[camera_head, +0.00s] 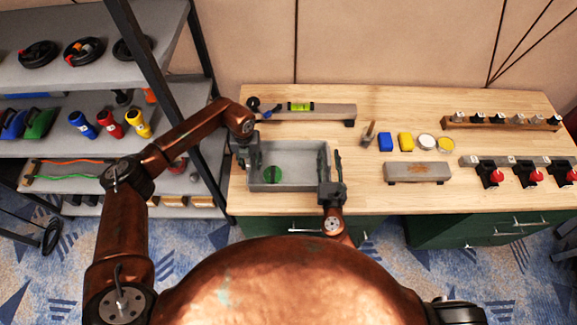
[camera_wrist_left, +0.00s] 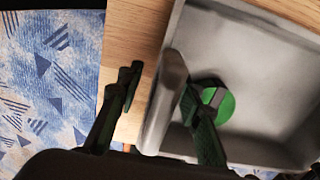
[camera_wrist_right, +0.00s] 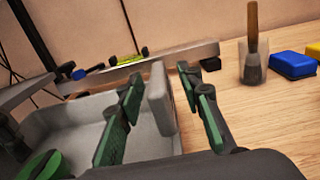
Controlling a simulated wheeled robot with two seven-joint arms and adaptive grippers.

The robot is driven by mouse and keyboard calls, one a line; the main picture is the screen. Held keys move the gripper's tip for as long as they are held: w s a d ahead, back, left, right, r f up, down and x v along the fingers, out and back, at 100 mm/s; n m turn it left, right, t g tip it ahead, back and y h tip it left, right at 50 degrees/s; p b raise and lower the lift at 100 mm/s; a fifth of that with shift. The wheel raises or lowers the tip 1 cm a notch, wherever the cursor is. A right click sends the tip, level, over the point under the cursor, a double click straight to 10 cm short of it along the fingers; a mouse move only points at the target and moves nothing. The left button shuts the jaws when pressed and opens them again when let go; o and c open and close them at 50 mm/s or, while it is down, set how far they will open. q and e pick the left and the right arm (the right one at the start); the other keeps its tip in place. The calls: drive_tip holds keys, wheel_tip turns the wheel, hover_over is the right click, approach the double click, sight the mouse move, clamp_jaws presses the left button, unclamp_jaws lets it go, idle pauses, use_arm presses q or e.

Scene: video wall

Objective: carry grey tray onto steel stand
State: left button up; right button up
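The grey tray (camera_head: 318,155) sits on the wooden bench at the left, with a green round object (camera_head: 274,175) inside. My left gripper (camera_head: 248,152) is at its left wall. In the left wrist view the open fingers (camera_wrist_left: 160,105) stand either side of that wall (camera_wrist_left: 168,85), with gaps. My right gripper (camera_head: 331,178) is at the right wall. In the right wrist view its open fingers (camera_wrist_right: 163,110) straddle this wall (camera_wrist_right: 159,95), apart from it. A low grey stand (camera_head: 418,172) is right of the tray; I cannot tell whether it is the steel stand.
Behind the tray a grey rail (camera_head: 330,110) carries a yellow-green level. Blue (camera_head: 385,142) and yellow (camera_head: 405,141) blocks, round tins and a brush stand to the right. Red-knobbed fittings (camera_head: 530,173) are further right. A loaded shelf rack (camera_head: 110,110) borders the bench on the left.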

use_arm(q)
drive_tip(key=shift+f, duration=0.15)
use_arm(e)
drive_tip(key=shift+w, duration=0.15)
use_arm(q)
drive_tip(key=shift+c, duration=0.3)
use_arm(e)
drive_tip(key=shift+c, duration=0.3)
use_arm(q)
clamp_jaws()
use_arm(e)
clamp_jaws()
